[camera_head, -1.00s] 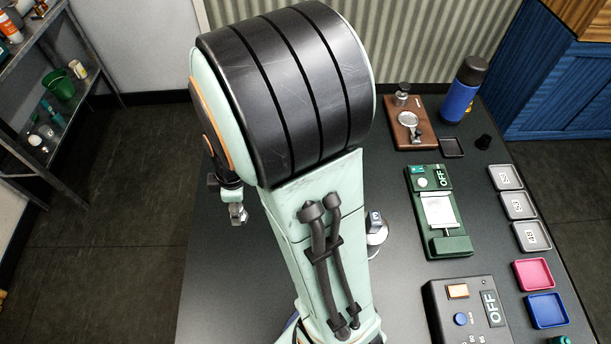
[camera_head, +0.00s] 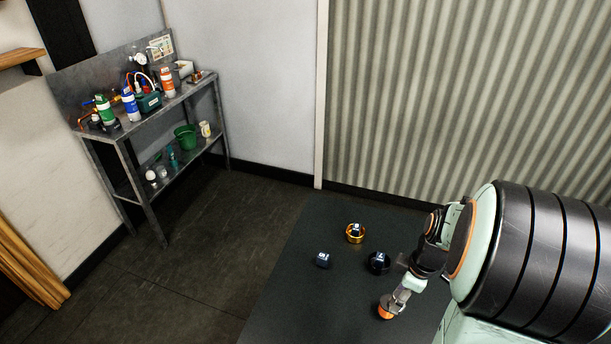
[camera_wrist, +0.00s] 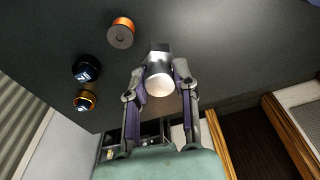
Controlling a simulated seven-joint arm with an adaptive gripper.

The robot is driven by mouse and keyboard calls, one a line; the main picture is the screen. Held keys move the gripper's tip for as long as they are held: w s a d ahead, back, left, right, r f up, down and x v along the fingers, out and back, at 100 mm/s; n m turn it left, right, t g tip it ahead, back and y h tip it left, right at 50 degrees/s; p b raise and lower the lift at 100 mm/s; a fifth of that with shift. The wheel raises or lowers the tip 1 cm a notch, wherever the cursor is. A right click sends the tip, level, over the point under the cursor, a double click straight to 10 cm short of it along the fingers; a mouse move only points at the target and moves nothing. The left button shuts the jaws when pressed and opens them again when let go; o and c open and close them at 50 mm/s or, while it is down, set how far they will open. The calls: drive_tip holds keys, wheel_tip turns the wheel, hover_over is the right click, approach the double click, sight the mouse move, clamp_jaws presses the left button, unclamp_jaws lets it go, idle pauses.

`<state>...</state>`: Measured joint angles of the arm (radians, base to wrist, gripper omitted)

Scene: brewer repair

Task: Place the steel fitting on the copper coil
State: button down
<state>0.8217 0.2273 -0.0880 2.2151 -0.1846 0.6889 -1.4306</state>
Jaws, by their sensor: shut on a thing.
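The steel fitting (camera_wrist: 159,83) is a short, shiny cylinder with a faceted far end, seen in the wrist view. My gripper (camera_wrist: 158,68) is shut on it, with one finger on each side. The copper coil (camera_wrist: 121,33) is an orange spool with a grey end face. It sits on the dark table, up and left of the fitting, apart from it in that view. In the head view the coil (camera_head: 385,313) shows just below my gripper (camera_head: 397,298), partly covered by it. The fitting is hard to pick out there, and I cannot tell its height over the table.
A gold ring (camera_head: 355,233) and a black ring (camera_head: 379,262), each around a labelled dark piece, stand beyond the coil. A metal shelf (camera_head: 150,124) stands apart at left.

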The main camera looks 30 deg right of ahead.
drive_tip(key=w+d+f, duration=0.1)
drive_tip(key=f, duration=0.1)
drive_tip(key=w+d+f, duration=0.3)
drive_tip(key=f, duration=0.1)
drive_tip(key=shift+w+d, duration=0.15)
drive_tip(key=shift+w, duration=0.05)
drive_tip(key=shift+w+d+f, duration=0.1)
drive_tip(key=shift+f, duration=0.85)
drive_tip(key=shift+w+d+f, duration=0.1)
drive_tip(key=shift+f, duration=0.85)
drive_tip(key=shift+f, duration=0.15)
drive_tip(key=c, duration=0.9)
unclamp_jaws()
drive_tip(key=shift+o, duration=0.2)
